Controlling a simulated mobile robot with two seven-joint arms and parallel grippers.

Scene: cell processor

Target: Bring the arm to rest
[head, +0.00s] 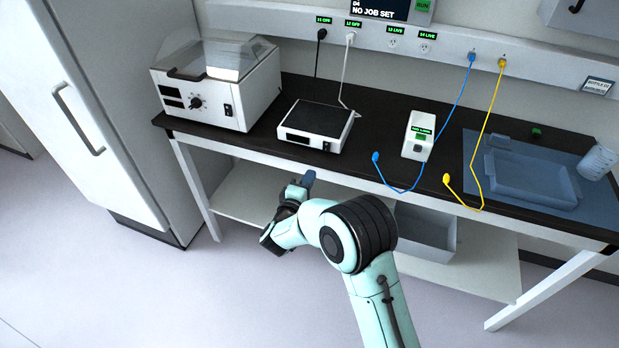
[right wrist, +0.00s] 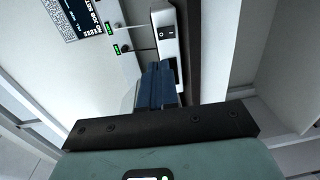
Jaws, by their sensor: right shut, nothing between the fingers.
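My right arm (head: 345,235) reaches up from the bottom of the head view, bent, in front of the bench. Its right gripper (head: 308,180) is just short of the bench's front edge, below the flat black-topped device. The dark blue fingers also show in the right wrist view (right wrist: 160,85), closed together with nothing between them. My left arm and gripper are not in view.
The black bench top (head: 385,118) holds a white centrifuge-like box (head: 215,95), a black-topped device (head: 315,122), a small white unit (head: 418,136) and a blue tray (head: 530,178). Floor at left is clear.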

